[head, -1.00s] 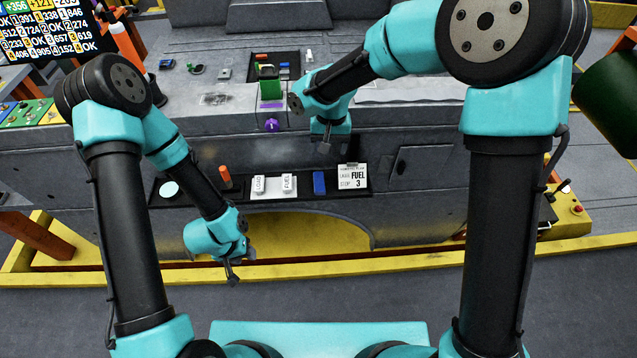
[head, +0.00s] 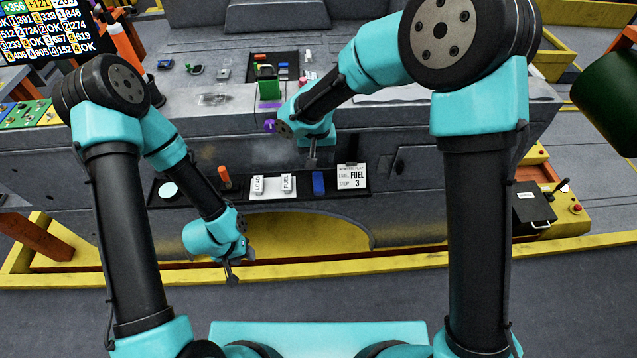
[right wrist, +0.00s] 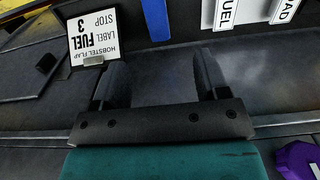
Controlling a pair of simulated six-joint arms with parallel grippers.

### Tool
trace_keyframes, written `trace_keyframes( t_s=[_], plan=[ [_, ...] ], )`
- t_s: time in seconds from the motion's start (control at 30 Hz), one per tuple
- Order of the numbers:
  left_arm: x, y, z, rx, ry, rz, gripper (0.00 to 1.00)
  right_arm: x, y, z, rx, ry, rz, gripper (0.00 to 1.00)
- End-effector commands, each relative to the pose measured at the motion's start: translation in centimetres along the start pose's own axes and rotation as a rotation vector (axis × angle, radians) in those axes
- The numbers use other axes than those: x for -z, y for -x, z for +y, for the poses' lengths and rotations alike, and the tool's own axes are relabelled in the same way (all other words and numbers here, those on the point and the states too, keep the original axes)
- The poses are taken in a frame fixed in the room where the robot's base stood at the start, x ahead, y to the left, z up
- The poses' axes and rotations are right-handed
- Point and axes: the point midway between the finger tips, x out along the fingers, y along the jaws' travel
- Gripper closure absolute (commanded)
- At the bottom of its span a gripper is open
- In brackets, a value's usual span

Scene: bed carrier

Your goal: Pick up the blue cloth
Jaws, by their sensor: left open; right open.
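The blue cloth (head: 319,183) looks like a small upright blue block in the dark tray on the front of the grey bench. In the right wrist view the blue cloth (right wrist: 155,18) is cut off by the top edge, ahead of the fingers. My right gripper (head: 312,160) is open just above the tray, apart from the cloth. In the right wrist view my right gripper (right wrist: 155,82) has its two fingers wide apart with nothing between them. My left gripper (head: 232,274) hangs low in front of the bench, left of the cloth, away from everything.
White LOAD and FUEL labels (head: 273,186) stand left of the cloth, with an orange cylinder (head: 224,176) beyond them. A FUEL sign card (head: 352,177) stands close on its right. A purple knob (head: 269,126) is on the bench front, left of my right wrist.

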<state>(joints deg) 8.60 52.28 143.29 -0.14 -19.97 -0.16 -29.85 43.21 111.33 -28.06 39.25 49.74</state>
Motion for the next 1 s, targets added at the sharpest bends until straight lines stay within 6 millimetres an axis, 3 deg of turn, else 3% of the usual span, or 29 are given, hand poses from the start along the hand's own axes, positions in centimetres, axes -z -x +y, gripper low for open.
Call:
trace_keyframes(
  t_s=[0.3,0.8,1.0],
  plan=[
    [0.0,0.0,0.0,0.0,0.0,0.0,0.57,0.0,-5.2,0.1,-0.001,0.0,-0.002,0.32],
    [0.0,0.0,0.0,0.0,0.0,0.0,0.57,0.0,-6.3,0.1,0.0,0.0,0.0,0.32],
    [0.0,0.0,0.0,0.0,0.0,0.0,0.57,-0.2,-8.4,0.5,-0.001,0.0,-0.003,0.32]
  ],
)
